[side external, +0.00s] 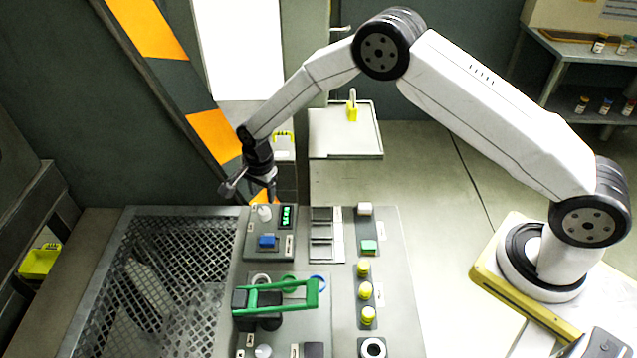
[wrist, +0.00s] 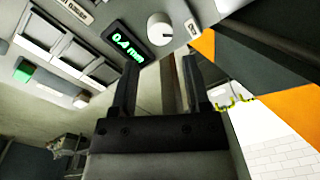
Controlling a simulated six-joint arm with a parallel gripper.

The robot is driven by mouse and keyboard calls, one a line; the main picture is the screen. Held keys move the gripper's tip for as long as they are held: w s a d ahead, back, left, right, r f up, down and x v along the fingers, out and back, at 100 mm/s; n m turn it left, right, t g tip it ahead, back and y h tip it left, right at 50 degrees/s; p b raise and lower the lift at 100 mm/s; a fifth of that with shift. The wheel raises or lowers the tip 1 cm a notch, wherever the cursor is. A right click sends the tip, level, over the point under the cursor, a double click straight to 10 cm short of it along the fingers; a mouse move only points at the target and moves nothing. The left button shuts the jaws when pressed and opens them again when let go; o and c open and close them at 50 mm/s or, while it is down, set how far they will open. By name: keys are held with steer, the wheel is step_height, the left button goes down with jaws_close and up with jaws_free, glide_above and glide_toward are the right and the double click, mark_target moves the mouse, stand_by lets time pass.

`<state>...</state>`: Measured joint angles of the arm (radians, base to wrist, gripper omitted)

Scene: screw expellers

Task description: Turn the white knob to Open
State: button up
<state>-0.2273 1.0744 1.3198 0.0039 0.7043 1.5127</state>
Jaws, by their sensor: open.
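A white knob (side external: 264,212) sits on a dark control box beside a green digital display (side external: 286,217) and above a blue button (side external: 267,241). In the wrist view the knob (wrist: 160,28) is round with a dark pointer mark, just beyond the fingertips. The display (wrist: 127,46) reads about 0.4 mm. A second white knob (side external: 263,351) sits at the panel's bottom edge; I cannot read its label. I cannot tell which knob has an Open mark. My gripper (side external: 266,196) points down just above the upper knob. Its two fingers (wrist: 160,65) are apart and empty, not visibly touching the knob.
A green lever handle (side external: 287,293) crosses the lower panel. Yellow buttons (side external: 365,291) and a green button (side external: 369,246) line the right side. A metal mesh grate (side external: 175,270) lies left. An orange-striped post (side external: 212,135) stands close behind my gripper.

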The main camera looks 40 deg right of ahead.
mark_target(264, 210)
steer(key=shift+w+f, duration=0.15)
steer(key=shift+f, duration=3.25)
jaws_close()
